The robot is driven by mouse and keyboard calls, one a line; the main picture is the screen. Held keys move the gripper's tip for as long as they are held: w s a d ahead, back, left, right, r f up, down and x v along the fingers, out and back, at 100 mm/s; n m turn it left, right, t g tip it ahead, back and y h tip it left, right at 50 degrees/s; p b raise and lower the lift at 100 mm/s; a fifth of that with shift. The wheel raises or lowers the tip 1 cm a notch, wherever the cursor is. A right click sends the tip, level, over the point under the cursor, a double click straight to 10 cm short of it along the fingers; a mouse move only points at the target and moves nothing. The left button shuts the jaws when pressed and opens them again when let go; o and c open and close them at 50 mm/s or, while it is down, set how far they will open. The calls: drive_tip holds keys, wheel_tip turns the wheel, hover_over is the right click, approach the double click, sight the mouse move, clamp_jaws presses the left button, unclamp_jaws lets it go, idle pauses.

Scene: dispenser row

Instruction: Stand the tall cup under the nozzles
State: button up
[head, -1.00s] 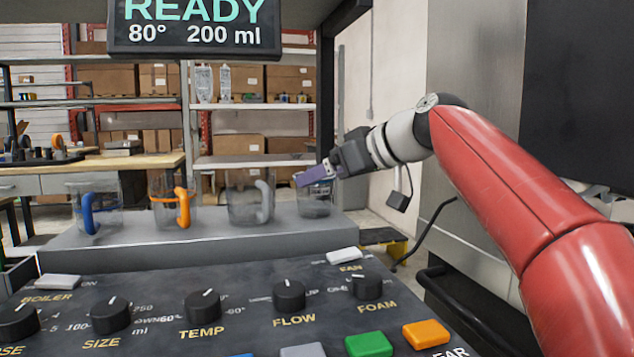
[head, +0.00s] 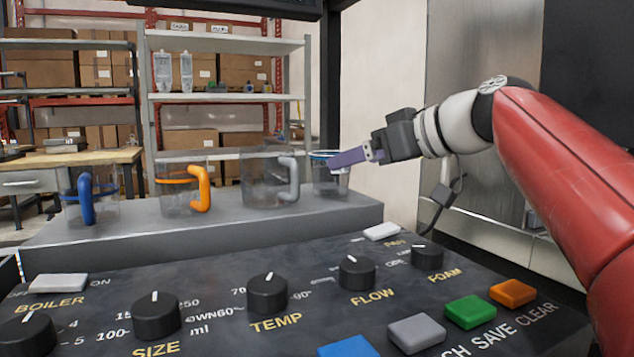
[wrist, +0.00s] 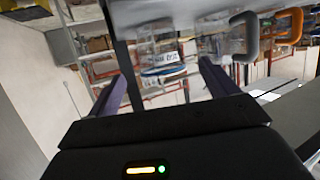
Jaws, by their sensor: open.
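Four clear cups stand in a row on a grey shelf (head: 230,228). They are one with a blue handle (head: 87,198), one with an orange handle (head: 199,188), a larger one with a grey handle (head: 290,180) and, at the right end, one with a blue rim (head: 328,182) and no handle showing. I cannot tell for certain which is the tall cup. My gripper (head: 350,158) is open at the blue-rimmed cup's upper part. In the wrist view, that cup (wrist: 163,74) appears between my spread fingers (wrist: 163,70), with no clear contact. The nozzles are out of view.
A control panel (head: 220,290) with knobs and coloured buttons fills the foreground. A dark post (head: 330,75) rises behind the right-end cup. The grey-handled cup stands just left of my gripper. Storage racks are far behind.

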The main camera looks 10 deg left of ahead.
sight(331, 173)
drive_tip(key=x, duration=0.7)
drive_tip(key=shift+w+a+f+p, duration=0.1)
drive_tip(key=shift+a+f+p, duration=0.15)
drive_tip(key=shift+p, duration=0.1)
drive_tip(key=shift+c, duration=0.2)
drive_tip(key=c, duration=1.1)
